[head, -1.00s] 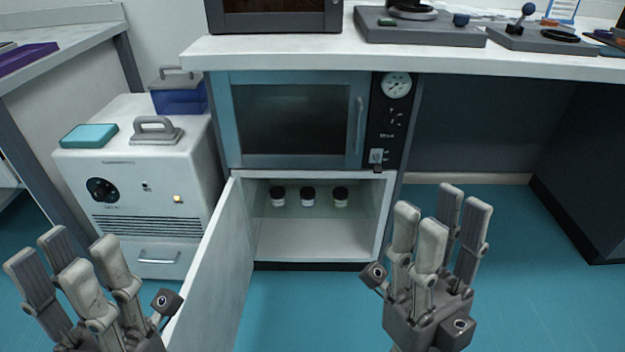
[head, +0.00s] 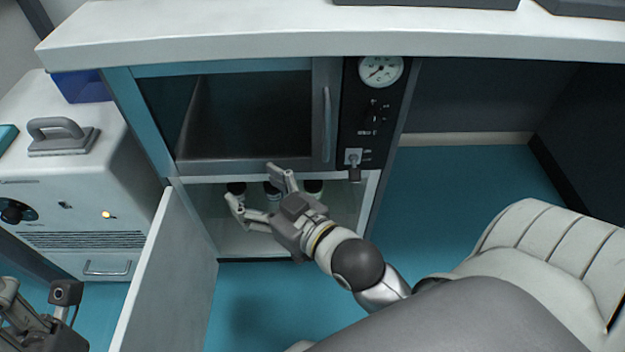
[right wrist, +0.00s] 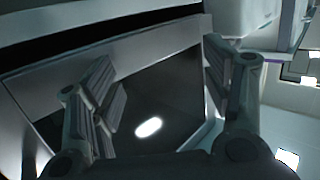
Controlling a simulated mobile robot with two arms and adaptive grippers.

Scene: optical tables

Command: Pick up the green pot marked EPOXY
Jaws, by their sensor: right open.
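Three small pots with dark lids stand in a row inside the open lower compartment: a left pot (head: 236,188), a middle pot (head: 272,188) and a right pot (head: 313,187). No marking is readable, and I cannot tell which is the green EPOXY pot. My right gripper (head: 253,188) is open in front of the compartment and partly covers the pots. I cannot tell whether it touches any. In the right wrist view its fingers (right wrist: 160,95) are spread with no pot between them. My left gripper (head: 40,315) shows only partly at the lower left.
The compartment door (head: 165,275) stands open on the left. A dark-windowed oven (head: 250,115) with a gauge (head: 381,70) sits directly above, under a white benchtop (head: 300,32). A white machine (head: 75,200) stands at left. Teal floor (head: 450,220) is clear at right.

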